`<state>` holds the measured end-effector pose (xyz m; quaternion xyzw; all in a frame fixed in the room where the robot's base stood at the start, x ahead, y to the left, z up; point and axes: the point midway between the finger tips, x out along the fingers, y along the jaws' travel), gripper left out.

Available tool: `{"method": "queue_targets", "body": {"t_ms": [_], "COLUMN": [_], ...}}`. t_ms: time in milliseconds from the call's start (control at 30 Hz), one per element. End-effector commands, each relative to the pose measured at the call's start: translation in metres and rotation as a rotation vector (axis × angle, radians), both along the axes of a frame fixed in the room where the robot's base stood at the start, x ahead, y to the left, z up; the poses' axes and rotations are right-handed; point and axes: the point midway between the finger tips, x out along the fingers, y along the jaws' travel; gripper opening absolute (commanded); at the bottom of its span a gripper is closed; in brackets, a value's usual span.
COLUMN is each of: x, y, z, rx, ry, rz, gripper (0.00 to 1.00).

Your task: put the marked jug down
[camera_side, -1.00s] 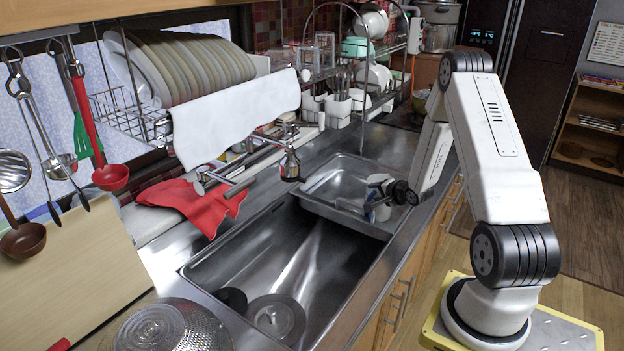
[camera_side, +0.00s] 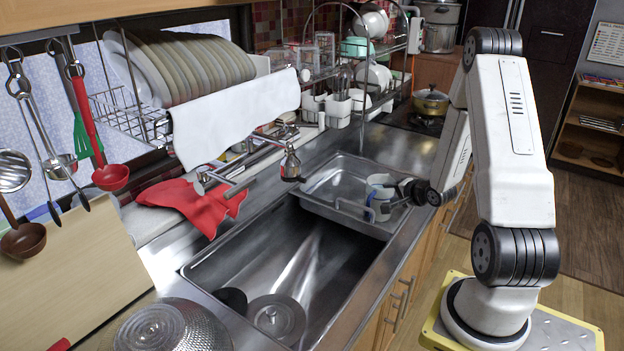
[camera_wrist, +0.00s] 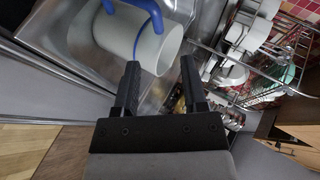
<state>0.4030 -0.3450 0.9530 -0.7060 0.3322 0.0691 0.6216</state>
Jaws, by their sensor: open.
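The jug, white with a blue handle and a blue band, stands in the shallow metal tray (camera_side: 325,193) at the far end of the sink, by its near right corner. It looks upright in the side view (camera_side: 379,189). In the wrist view the jug (camera_wrist: 150,50) fills the upper left, just beyond the fingertips, with its handle cut by the top edge. My gripper (camera_wrist: 161,64) is open, with nothing between its fingers. In the side view my gripper (camera_side: 404,187) is just right of the jug; whether a finger touches it, I cannot tell.
The faucet (camera_side: 290,165) rises left of the tray. A wire dish rack (camera_side: 360,60) stands behind. The left part of the tray is clear. A yellow pot (camera_side: 431,101) sits on the stove.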

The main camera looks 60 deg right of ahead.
Motion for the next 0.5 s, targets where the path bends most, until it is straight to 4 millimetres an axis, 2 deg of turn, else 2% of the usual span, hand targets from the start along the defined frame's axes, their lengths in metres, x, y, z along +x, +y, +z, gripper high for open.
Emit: {"method": "queue_targets", "body": {"t_ms": [500], "x": [0.0031], "y": [0.0027], "z": [0.0011], "rx": [-0.009], "ry": [0.013], "rz": [0.011], "gripper": [0.55]}}
